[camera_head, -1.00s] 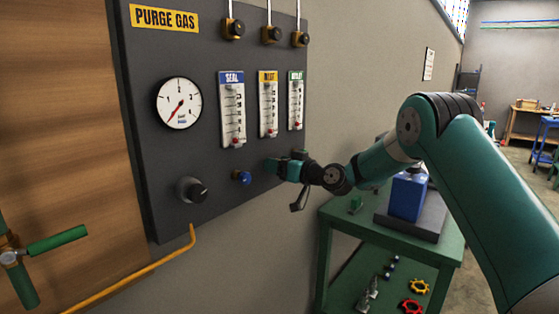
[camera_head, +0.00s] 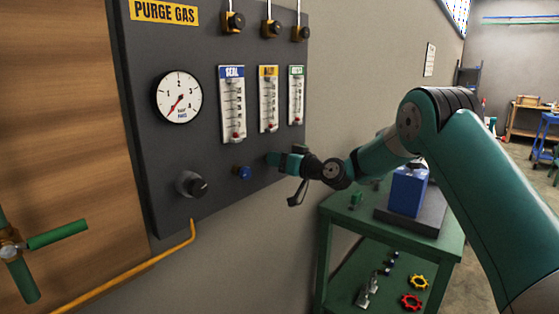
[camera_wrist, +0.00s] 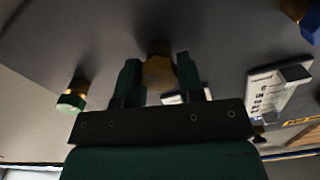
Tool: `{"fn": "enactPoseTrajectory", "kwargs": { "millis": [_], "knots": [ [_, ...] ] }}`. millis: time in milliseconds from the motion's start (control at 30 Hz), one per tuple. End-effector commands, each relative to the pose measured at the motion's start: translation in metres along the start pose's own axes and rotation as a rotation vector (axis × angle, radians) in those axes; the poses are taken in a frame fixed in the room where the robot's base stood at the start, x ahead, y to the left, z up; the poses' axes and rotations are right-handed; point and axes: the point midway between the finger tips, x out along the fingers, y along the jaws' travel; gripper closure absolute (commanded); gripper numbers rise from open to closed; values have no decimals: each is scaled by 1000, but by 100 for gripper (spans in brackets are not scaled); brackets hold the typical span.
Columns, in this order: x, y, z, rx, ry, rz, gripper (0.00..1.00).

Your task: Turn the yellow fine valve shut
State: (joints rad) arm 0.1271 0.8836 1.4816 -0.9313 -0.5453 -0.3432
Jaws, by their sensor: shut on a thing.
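The yellow fine valve (camera_wrist: 158,72) is between my gripper's fingers in the wrist view. My gripper (camera_wrist: 160,82) is shut on its knob, one finger on each side. In the head view my gripper (camera_head: 276,159) is against the lower right of the grey panel and hides the yellow valve. The flowmeter with the yellow label (camera_head: 268,99) is above it, with a red float low in its tube. The blue valve (camera_head: 242,172) is left of my gripper. The green valve (camera_wrist: 72,98) is at the left of the wrist view.
The panel also carries a round gauge (camera_head: 179,97), a black knob (camera_head: 192,184) and two more flowmeters. An orange pipe (camera_head: 140,269) runs below the panel.

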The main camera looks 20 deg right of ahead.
Motion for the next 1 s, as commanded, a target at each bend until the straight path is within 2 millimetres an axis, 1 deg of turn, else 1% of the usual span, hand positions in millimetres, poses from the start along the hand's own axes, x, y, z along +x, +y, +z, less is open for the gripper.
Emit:
{"fn": "enactPoseTrajectory", "kwargs": {
  "millis": [267,1000],
  "knots": [
    [0,3,0,216,4,4,89],
    [0,4,-2,921,5,3,89]
  ]
}}
